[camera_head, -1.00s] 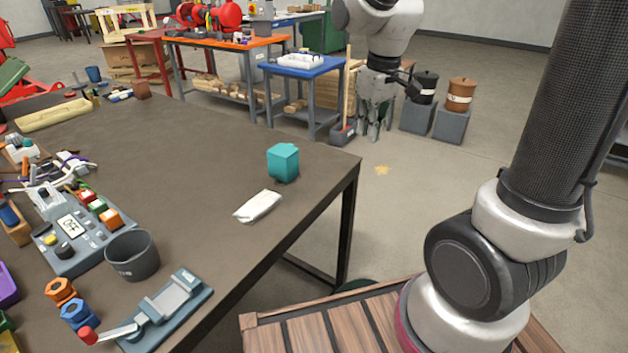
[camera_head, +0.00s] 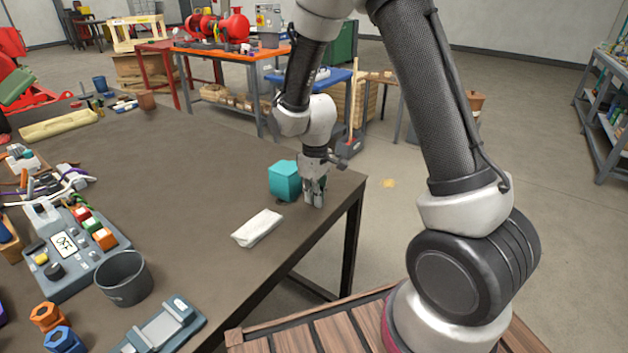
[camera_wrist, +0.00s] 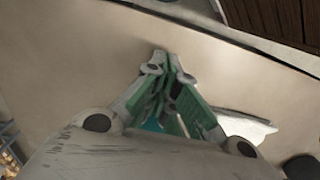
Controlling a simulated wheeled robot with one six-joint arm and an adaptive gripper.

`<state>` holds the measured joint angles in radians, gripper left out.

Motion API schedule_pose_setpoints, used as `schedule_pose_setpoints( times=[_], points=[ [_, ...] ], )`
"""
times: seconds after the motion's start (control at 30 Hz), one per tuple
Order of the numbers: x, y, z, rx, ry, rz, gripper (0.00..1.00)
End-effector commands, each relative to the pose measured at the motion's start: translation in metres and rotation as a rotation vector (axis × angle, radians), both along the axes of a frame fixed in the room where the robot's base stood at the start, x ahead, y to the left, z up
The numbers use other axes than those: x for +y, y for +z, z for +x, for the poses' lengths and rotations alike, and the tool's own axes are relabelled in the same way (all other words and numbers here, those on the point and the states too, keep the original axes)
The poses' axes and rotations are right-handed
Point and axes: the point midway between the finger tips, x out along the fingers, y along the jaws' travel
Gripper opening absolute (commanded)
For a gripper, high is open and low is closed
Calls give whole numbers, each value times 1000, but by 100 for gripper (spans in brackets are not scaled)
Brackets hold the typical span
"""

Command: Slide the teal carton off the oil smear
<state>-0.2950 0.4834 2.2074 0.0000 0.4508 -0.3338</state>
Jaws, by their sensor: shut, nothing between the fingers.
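The teal carton (camera_head: 284,181) stands upright on the brown table (camera_head: 180,180) near its right corner. My gripper (camera_head: 314,203) is shut and empty, pointing down just to the right of the carton, close to the table top. I cannot tell whether it touches the carton. In the wrist view my gripper (camera_wrist: 168,60) has its fingertips together, and a bit of teal shows between the finger links.
A folded white cloth (camera_head: 257,228) lies in front of the carton. A dark bucket (camera_head: 124,280), a grey control box (camera_head: 75,255) and a vise-like tool (camera_head: 160,328) stand further left. The table top left of the carton is clear. The table's right edge is close to my gripper.

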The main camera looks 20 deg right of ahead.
Motion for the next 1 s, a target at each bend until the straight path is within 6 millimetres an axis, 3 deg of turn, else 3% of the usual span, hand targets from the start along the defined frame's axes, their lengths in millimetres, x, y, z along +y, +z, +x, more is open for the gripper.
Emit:
schedule_pose_setpoints(
  times=[0.3,0.77,0.87,1.0],
  points=[
    [21,-3,30,-1,0,1,0],
    [25,-2,34,0,0,0,0],
    [33,-2,46,-2,1,0,0],
    [56,-3,77,-2,1,0,0]
  ],
)
